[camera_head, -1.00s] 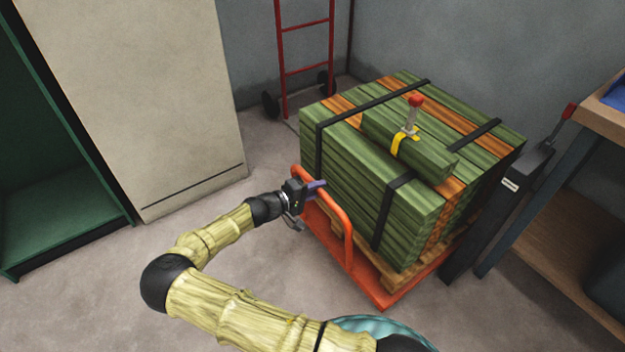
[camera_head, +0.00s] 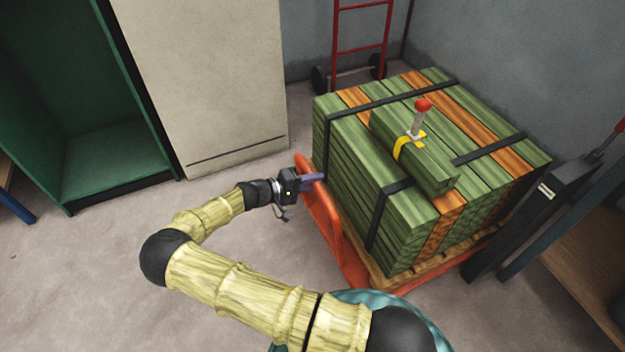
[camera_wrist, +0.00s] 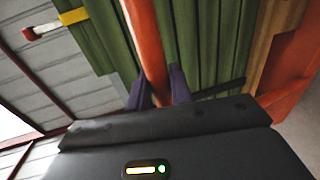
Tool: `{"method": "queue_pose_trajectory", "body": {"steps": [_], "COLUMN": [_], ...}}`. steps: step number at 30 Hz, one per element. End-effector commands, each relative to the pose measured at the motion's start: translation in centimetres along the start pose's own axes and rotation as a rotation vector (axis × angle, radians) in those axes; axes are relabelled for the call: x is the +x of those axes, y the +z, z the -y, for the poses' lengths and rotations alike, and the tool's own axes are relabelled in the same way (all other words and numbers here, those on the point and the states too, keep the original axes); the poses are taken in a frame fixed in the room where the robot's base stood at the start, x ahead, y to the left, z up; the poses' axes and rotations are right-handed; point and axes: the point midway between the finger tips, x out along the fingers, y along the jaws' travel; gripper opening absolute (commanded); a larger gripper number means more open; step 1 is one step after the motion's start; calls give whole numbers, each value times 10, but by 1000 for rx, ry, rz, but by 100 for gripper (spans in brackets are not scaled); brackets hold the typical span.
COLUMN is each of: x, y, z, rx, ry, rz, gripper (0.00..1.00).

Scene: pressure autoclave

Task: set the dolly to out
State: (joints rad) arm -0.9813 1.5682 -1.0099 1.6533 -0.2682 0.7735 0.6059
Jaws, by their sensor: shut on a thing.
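The orange dolly (camera_head: 327,228) stands on the floor with its looped handle on the left, facing my arm. It carries a wooden pallet under a strapped stack of green and orange boards (camera_head: 360,165). My gripper (camera_head: 314,180) is at the upper part of the handle, beside the stack's left face. In the wrist view the purple fingers (camera_wrist: 158,88) are shut around the orange handle bar (camera_wrist: 147,45). Part of the dolly's bed is hidden under the load and by my arm.
A beige cabinet (camera_head: 205,90) and an open green cabinet (camera_head: 105,170) stand at the left. A red hand truck (camera_head: 335,40) leans at the back wall. A dark post (camera_head: 525,220) with a red-tipped lever stands close right of the stack.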

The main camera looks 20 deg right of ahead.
Motion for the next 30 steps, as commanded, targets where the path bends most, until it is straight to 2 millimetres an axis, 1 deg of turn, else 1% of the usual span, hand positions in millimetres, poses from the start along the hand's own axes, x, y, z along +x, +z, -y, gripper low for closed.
{"method": "queue_pose_trajectory", "body": {"steps": [1,8,9,11,12,20,23,26,30], "x": [-2,-3,-3,-3,-3,-2,-6,-15,-38], "y": [-3,-4,-4,-4,-3,-2,-2,-2,-2], "z": [2,2,2,2,2,0,0,-1,-2], "rx": [1,1,1,1,1,1,1,1,0], "ry": [-7,-7,-7,-6,-5,-2,-2,-2,-3], "rz": [-10,-13,-14,-13,-12,-6,-7,-7,-10], "gripper": [0,0,26,37,41,41,41,41,41]}}
